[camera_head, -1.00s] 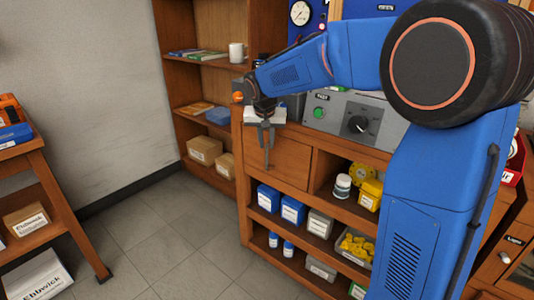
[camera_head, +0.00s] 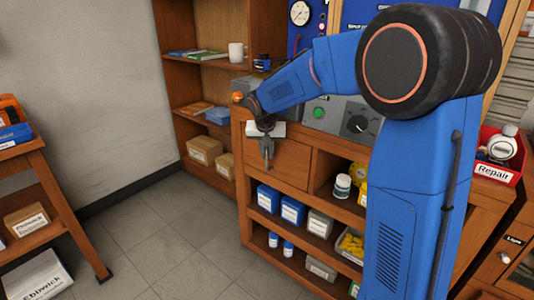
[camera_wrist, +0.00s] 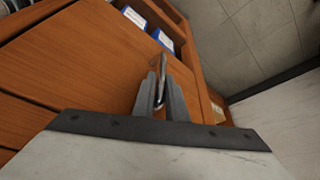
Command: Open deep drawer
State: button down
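The deep drawer (camera_head: 290,165) is a plain wooden front in the upper left of the workbench cabinet, and it looks closed. Its metal handle (camera_wrist: 162,68) is an upright bar; its lower end also shows below the fingers in the head view. The fingers partly hide the handle.
Open shelves below the drawer hold blue boxes (camera_head: 292,210) and other containers. A grey test unit (camera_head: 345,118) stands on the bench top. A tall shelf (camera_head: 190,95) stands to the left. The floor (camera_head: 170,240) before the drawer is clear.

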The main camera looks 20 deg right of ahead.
jog(key=shift+a, duration=0.1)
jog(key=s+a, duration=1)
jog(key=a, duration=0.4)
jog(key=s+a, duration=1)
jog(key=a, duration=0.4)
jog(key=shift+s, duration=0.2)
jog(key=shift+a+r, duration=0.1)
jog(key=c, duration=2.1)
grip_release()
jog(key=v, duration=1.7)
jog(key=shift+s+a+r, duration=0.1)
jog(key=shift+r, duration=0.05)
